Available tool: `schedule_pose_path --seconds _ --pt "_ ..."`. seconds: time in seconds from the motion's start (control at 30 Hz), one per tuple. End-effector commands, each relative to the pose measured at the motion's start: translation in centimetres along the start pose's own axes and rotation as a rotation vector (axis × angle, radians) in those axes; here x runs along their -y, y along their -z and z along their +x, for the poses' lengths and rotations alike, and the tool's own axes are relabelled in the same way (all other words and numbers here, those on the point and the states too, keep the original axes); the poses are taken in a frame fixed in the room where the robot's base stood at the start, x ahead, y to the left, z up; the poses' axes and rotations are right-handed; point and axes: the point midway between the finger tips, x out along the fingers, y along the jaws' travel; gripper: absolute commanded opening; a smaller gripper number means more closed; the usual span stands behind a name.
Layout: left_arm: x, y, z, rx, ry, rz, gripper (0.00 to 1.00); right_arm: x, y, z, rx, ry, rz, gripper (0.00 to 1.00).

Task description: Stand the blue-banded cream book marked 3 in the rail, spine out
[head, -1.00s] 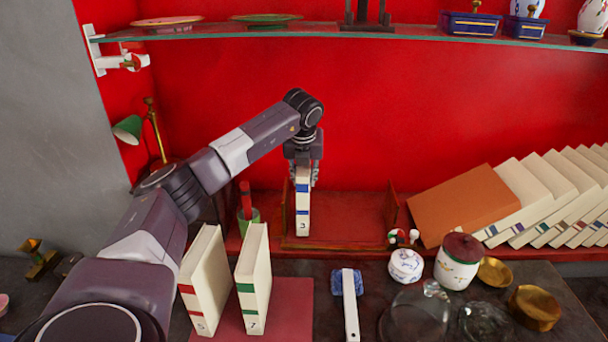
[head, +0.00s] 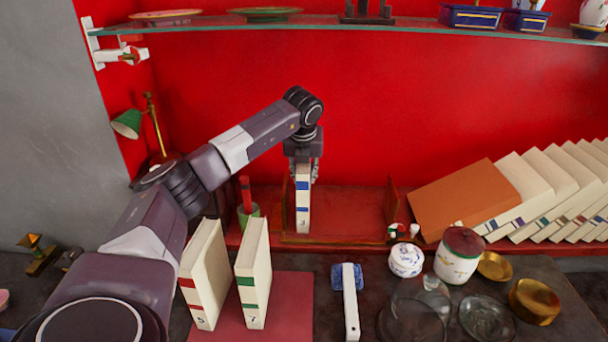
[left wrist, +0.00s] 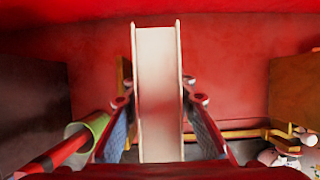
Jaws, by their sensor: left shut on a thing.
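The blue-banded cream book marked 3 (head: 303,208) stands upright at the left part of the wooden rail (head: 350,238), its banded spine facing out. My left gripper (head: 303,168) is shut on its upper part from above. In the left wrist view the book (left wrist: 159,85) shows as a long cream block between the fingers of my left gripper (left wrist: 160,115). Whether the book's foot rests on the rail floor cannot be told. My right gripper is not in view.
Two cream books, 5 (head: 205,275) and 7 (head: 253,275), stand on a red mat (head: 290,300). A green cup (head: 248,213) is left of the rail. An orange book (head: 462,200) and several cream books lean at right. The rail is empty right of the held book.

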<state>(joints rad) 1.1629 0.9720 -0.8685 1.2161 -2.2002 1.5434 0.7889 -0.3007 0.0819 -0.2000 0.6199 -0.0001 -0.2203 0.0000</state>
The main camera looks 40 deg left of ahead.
Motion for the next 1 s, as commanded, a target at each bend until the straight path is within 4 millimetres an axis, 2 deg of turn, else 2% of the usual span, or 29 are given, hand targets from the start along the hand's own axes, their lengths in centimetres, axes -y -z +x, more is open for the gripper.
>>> schedule_pose_path --seconds 0.03,0.2,0.57,0.67,1.0 --pt "0.0 -0.1 -0.1 0.003 0.002 -0.001 0.25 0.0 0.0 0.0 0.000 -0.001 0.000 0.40" --pt "0.0 -0.1 -0.1 0.002 0.001 -0.001 0.44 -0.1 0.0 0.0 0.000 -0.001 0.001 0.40" --pt "0.0 0.0 -0.3 -0.001 -0.001 0.000 0.44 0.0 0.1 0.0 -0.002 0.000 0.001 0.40" --pt "0.0 -0.1 -1.6 0.002 0.001 0.000 0.44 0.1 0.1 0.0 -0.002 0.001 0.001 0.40" --pt "0.0 -0.1 -8.7 0.004 0.002 0.000 0.44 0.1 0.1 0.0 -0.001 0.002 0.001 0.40"
